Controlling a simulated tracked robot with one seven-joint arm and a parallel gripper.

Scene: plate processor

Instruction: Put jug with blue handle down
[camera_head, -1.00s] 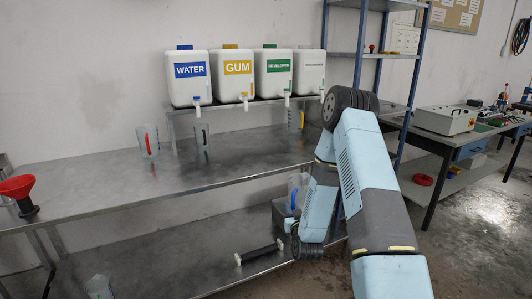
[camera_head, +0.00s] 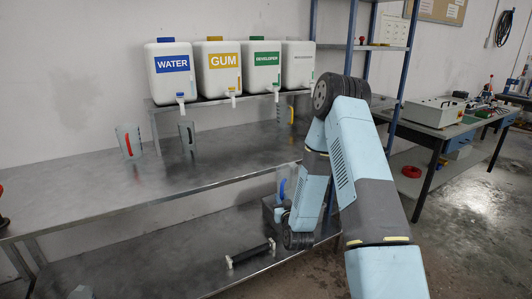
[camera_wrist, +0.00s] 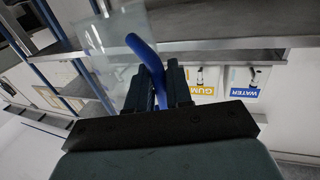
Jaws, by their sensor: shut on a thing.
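A clear jug with a blue handle (camera_wrist: 118,43) is in my gripper (camera_wrist: 161,82). In the wrist view, the fingers are closed around the blue handle, and the jug's transparent body is at the upper left. In the head view, the jug (camera_head: 292,181) shows small and partly hidden beside my forearm, in front of the bench's edge. My gripper is mostly hidden there by the arm. I cannot tell whether the jug's base touches anything.
The steel bench top (camera_head: 90,190) has wide clear areas. A red-handled jug (camera_head: 128,141) and a grey-handled jug (camera_head: 187,137) stand on it. A yellow-handled jug (camera_head: 290,115) is near the raised shelf with canisters (camera_head: 172,85). A black roller (camera_head: 250,252) lies on the lower shelf.

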